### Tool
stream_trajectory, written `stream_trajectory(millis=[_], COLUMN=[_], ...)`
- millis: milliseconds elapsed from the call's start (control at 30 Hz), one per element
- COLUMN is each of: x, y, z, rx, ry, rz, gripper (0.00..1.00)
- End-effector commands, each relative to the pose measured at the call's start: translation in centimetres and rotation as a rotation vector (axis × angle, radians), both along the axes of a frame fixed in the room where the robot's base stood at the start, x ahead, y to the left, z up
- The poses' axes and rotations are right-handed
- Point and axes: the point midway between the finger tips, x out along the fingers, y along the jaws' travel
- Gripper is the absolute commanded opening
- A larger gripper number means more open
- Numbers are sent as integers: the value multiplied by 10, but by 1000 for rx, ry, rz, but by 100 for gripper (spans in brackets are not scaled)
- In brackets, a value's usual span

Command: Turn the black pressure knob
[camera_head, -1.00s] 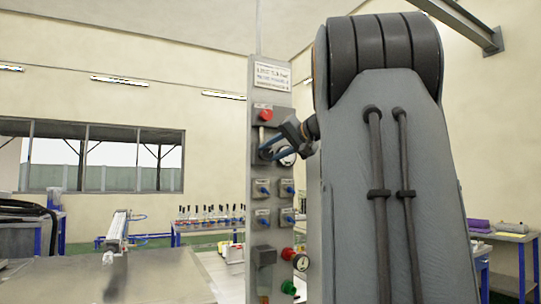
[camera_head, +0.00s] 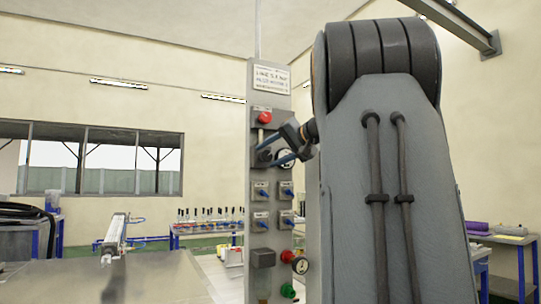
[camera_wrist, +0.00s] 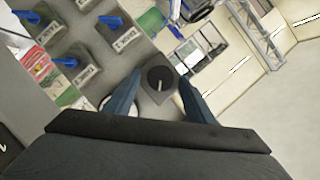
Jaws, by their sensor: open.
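The black pressure knob (camera_wrist: 160,78) sits on a grey square block in the wrist view, with a pale line across its face. My gripper (camera_wrist: 159,77) is open, with one blue finger on each side of the knob in the picture. I cannot tell whether the fingertips touch it or how deep they reach. In the head view my gripper (camera_head: 268,151) is at the upper part of the grey control panel (camera_head: 256,208), below a red button (camera_head: 264,118). There the fingers largely hide the knob. A round gauge (camera_head: 285,158) is partly hidden behind the gripper.
Several blue-handled valves (camera_head: 261,190) are below my gripper on the panel. A lower red knob (camera_head: 286,256), a small gauge (camera_head: 300,265) and a green knob (camera_head: 288,289) are near its bottom. A grey table (camera_head: 165,275) stands to the left.

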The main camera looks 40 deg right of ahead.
Motion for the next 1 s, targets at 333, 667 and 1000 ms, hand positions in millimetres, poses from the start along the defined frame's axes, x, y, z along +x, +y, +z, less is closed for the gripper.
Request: stream_trajectory(millis=[333, 667, 1000], x=[-47, -74, -74], y=[-4, -5, -5], z=[11, 20, 20], rx=[-1, 0, 0], ry=[-1, 0, 0], rz=[-4, -1, 0], gripper=[49, 49, 49])
